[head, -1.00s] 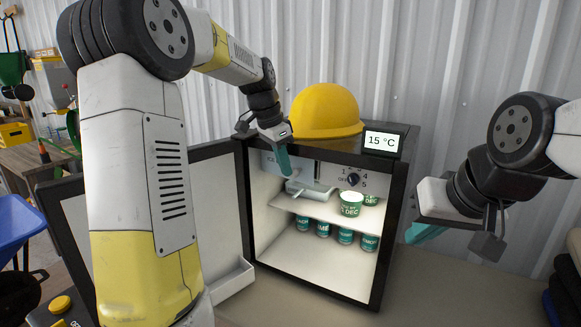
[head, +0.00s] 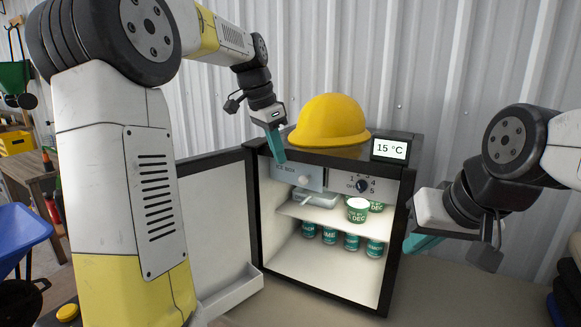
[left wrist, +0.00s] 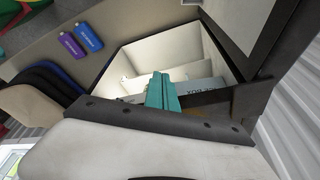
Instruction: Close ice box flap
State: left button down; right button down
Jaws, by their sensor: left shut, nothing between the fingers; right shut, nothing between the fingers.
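The ice box flap (head: 312,178), a pale panel lettered "ICE BOX" with a round knob, stands upright at the upper left inside the small fridge (head: 252,205). I cannot tell whether it is fully flush. Its lettering shows upside down in the left wrist view (left wrist: 203,88). The fingers also show in the left wrist view (left wrist: 160,90). My right gripper (head: 412,243) is shut and empty, right of the fridge.
The fridge door (head: 214,215) stands open to the left, partly behind my left arm. A white tray (head: 322,201), green-labelled tubs (head: 358,210) and several cans (head: 351,242) are inside. A yellow hard hat (head: 329,121) and a temperature display (head: 390,148) sit on top.

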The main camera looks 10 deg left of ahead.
pick_arm(q)
notch_tip(320, 180, up, 3)
jog(key=n, duration=0.3)
send_near(301, 183)
notch_tip(301, 183, down, 5)
jog(key=s+a, duration=0.2)
jog(key=s, duration=0.1)
jog(key=shift+t+y, duration=0.3)
jog(key=shift+y, duration=0.1)
jog(key=shift+w+d+f, duration=0.25)
jog(key=shift+w+d, duration=0.45)
jog(key=shift+w, duration=0.15)
jog(key=shift+w+d+f, duration=0.25)
jog(key=shift+w+d, duration=0.45)
jog(key=shift+w, duration=0.1)
jog(key=shift+d, duration=0.1)
jog(key=shift+w+d, duration=0.4)
jog(key=shift+s+a, duration=0.1)
